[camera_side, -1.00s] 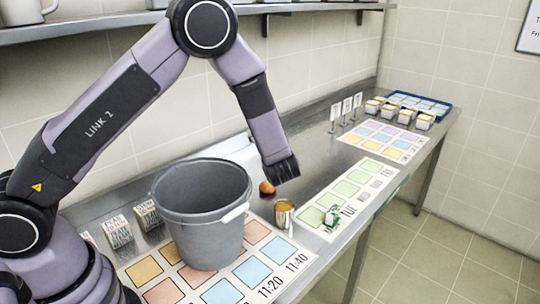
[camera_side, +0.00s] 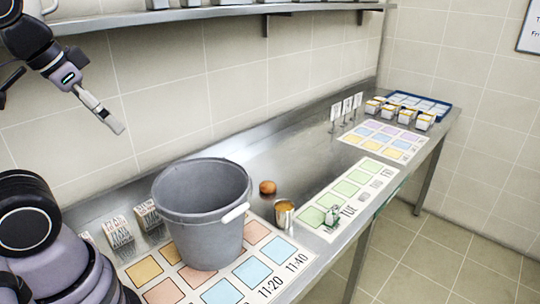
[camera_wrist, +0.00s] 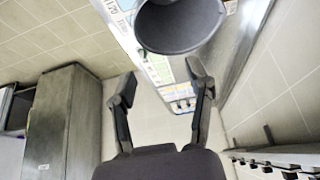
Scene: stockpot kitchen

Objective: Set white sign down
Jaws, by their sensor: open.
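Three small white signs on thin stands, the middle one (camera_side: 347,107), stand upright in a row by the wall, toward the far end of the steel counter. I cannot tell which one the task means. My gripper (camera_side: 113,125) is raised high at the left, in front of the tiled wall and far from the signs. In the wrist view my gripper (camera_wrist: 162,80) has its two fingers spread wide with nothing between them.
A grey bucket (camera_side: 205,225) stands on a coloured card mat (camera_side: 285,258). Near it are a brown egg-like object (camera_side: 267,187), a metal cup (camera_side: 284,215) and a green-white item (camera_side: 332,215). White lettered blocks (camera_side: 118,231) stand left. A blue tray (camera_side: 440,106) is far right.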

